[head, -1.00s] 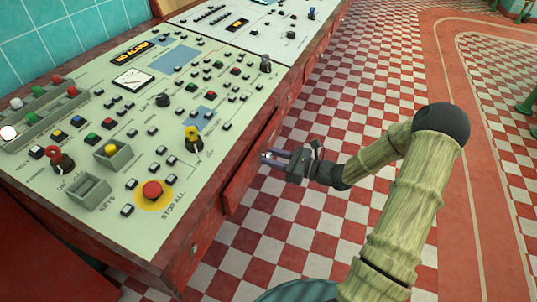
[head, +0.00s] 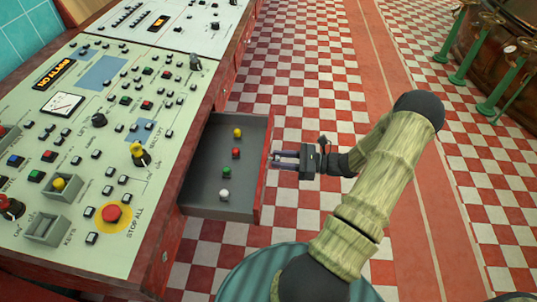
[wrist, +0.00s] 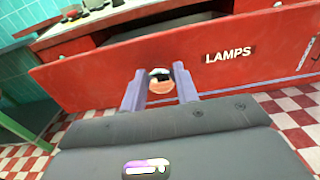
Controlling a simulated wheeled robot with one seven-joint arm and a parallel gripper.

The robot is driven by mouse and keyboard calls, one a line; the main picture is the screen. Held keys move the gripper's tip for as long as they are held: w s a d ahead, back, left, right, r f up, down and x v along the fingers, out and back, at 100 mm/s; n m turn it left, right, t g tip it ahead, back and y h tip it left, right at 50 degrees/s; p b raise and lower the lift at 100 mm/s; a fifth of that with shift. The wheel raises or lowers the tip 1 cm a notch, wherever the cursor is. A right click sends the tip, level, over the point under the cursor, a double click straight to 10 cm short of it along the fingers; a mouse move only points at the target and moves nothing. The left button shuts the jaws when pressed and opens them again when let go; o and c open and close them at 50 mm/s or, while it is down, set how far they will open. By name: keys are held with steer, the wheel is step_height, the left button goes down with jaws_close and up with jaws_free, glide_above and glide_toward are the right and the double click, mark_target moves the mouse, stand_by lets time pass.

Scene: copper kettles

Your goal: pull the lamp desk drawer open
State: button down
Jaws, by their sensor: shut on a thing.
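The red desk drawer (head: 196,206), marked LAMPS on its front (wrist: 100,75) in the wrist view, stands pulled well out from the desk in the head view. Its grey inside shows, with several small coloured lamps lying in it, among them a yellow one (head: 237,132), a red one (head: 236,153) and a white one (head: 224,195). My gripper (head: 274,159) is at the middle of the drawer front. In the wrist view its two fingers (wrist: 160,84) are shut on the round drawer knob (wrist: 160,86) between them.
The control desk (head: 70,130) with buttons, switches and a red stop button (head: 112,213) stands at the left. Green posts (head: 465,60) stand at the far right.

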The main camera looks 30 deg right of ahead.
steer(key=shift+s+d, duration=0.1)
steer(key=shift+d, duration=0.05)
steer(key=c, duration=1.1)
jaws_free()
steer(key=shift+o, duration=0.2)
steer(key=v, duration=1.7)
steer(key=shift+s+d, duration=0.15)
